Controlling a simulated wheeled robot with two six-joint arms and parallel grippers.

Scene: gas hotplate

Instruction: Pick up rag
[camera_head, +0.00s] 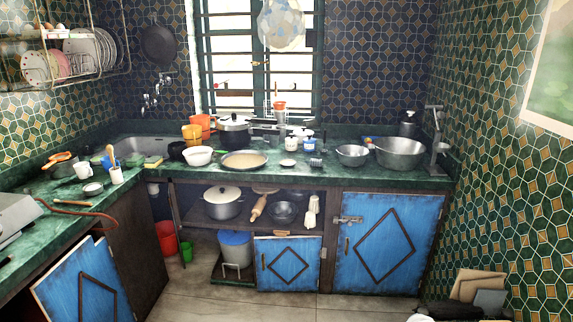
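I cannot clearly make out a rag. A cream, cloth-like item (312,211) stands or hangs at the right end of the open shelf under the counter, and it is too small to name with certainty. A small blue and green item (107,161) lies on the left counter, and I cannot tell whether it is a cloth or a sponge. Neither of my grippers is in view.
The green counter (310,171) holds a frying pan (243,160), metal bowls (399,153) and a pressure cooker (233,134). A blue cabinet door (389,243) is at the right. A red bucket (167,238) stands below the sink. The floor in front is mostly clear.

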